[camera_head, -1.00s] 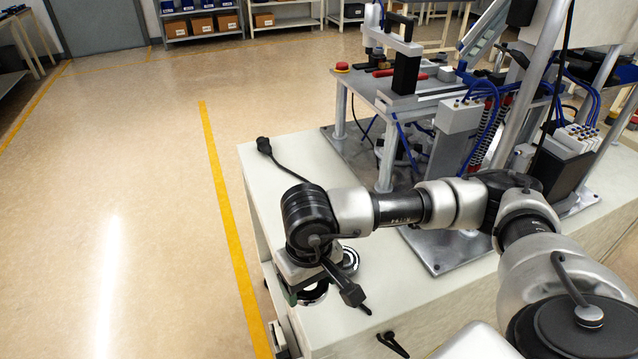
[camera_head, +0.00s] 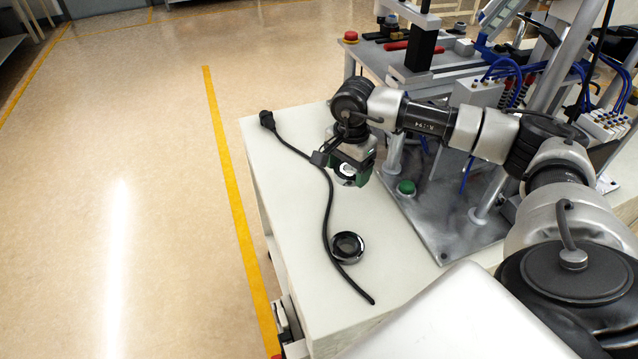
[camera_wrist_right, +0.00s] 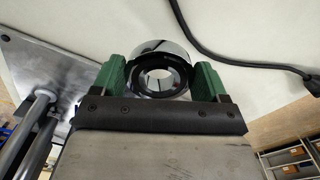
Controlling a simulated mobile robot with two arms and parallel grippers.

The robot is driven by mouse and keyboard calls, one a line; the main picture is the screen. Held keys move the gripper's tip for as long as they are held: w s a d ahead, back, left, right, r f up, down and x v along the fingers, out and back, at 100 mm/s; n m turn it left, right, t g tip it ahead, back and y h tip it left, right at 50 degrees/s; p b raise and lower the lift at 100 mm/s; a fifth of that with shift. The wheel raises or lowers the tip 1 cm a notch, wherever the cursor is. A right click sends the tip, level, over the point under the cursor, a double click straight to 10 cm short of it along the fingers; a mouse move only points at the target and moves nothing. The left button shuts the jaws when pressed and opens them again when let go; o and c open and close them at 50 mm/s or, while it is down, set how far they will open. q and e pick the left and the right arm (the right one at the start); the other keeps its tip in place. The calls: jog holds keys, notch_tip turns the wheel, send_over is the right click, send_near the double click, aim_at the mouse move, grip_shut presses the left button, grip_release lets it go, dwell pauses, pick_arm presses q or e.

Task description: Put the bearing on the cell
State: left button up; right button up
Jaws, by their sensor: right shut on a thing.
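A shiny ring-shaped bearing (camera_wrist_right: 160,72) is between the green fingers of my right gripper (camera_wrist_right: 162,80) in the right wrist view. The gripper is shut on it. In the head view my right gripper (camera_head: 350,172) holds this bearing (camera_head: 346,170) above the white bench, near the cell's left edge. The cell (camera_head: 420,215) is the machine with a grey metal base plate, posts and a raised platform, on the right of the bench. A second dark ring (camera_head: 347,247) lies on the bench at the front. My left gripper is not in view.
A black cable (camera_head: 326,205) with a plug lies across the white bench (camera_head: 275,180). A green button (camera_head: 406,187) stands on the base plate's left part. A red button (camera_head: 350,37) sits on the platform corner. Open floor lies to the left.

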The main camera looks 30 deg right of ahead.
send_over(318, 196)
jog(key=f, duration=0.3)
jog(key=shift+d+f+p, duration=0.2)
jog(key=shift+f+p, duration=0.1)
jog(key=shift+p, duration=0.05)
jog(key=shift+a+f, duration=0.1)
jog(key=shift+f, duration=0.3)
notch_tip(318, 196, down, 3)
jog(key=shift+f+p, duration=0.15)
jog(key=shift+p, duration=0.15)
jog(key=shift+f, duration=0.1)
jog(key=shift+f, duration=0.15)
jog(key=o, duration=1)
jog(key=shift+o, duration=0.2)
